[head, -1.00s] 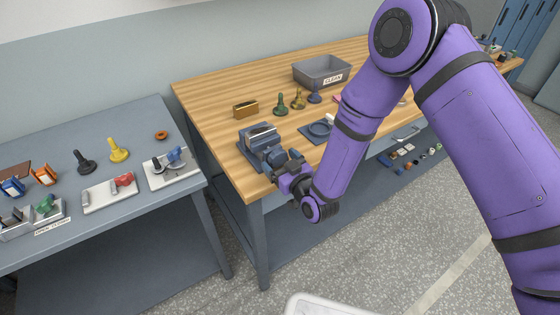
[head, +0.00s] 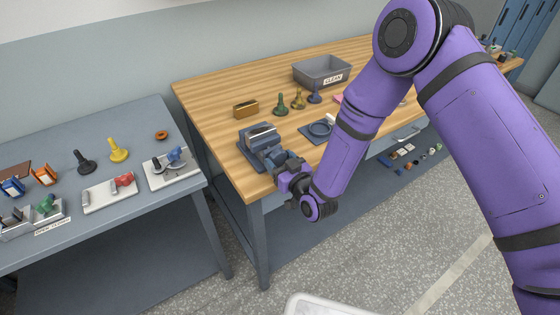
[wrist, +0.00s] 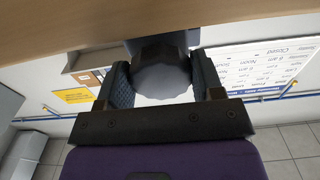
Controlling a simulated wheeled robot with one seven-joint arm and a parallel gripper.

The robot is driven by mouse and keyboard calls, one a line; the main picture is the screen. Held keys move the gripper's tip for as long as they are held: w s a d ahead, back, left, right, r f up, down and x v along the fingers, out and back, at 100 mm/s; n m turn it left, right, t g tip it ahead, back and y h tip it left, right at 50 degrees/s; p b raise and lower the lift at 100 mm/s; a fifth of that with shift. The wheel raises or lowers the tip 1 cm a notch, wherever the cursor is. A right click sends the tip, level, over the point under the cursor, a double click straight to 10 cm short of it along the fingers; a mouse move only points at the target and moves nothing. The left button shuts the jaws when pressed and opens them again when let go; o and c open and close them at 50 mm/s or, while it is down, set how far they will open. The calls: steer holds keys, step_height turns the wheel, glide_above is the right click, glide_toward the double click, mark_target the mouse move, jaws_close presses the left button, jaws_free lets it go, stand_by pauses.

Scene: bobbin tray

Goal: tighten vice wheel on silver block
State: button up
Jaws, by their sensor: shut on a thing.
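The blue-grey vice (head: 258,143) stands at the near left corner of the wooden bench. A silver block (head: 262,132) shows between its jaws at the top. My gripper (head: 283,164) is at the front of the vice. In the wrist view, my gripper (wrist: 162,85) has its two dark fingers on either side of the round grey vice wheel (wrist: 160,75), shut on it. In the head view the wheel is mostly hidden by my gripper.
A grey side table (head: 120,221) with clamps stands at left, across a gap.

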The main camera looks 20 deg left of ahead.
steer(key=m, duration=0.6)
steer(key=shift+m, duration=0.3)
steer(key=m, duration=0.3)
steer(key=shift+s+m, duration=0.1)
steer(key=shift+m, duration=0.2)
steer(key=shift+a+r+m, duration=0.1)
steer(key=shift+m, duration=1.5)
steer(key=o, duration=0.9)
steer(key=shift+s, duration=0.15)
steer(key=v, duration=1)
steer(key=shift+s+d, duration=0.2)
steer(key=shift+d, duration=0.1)
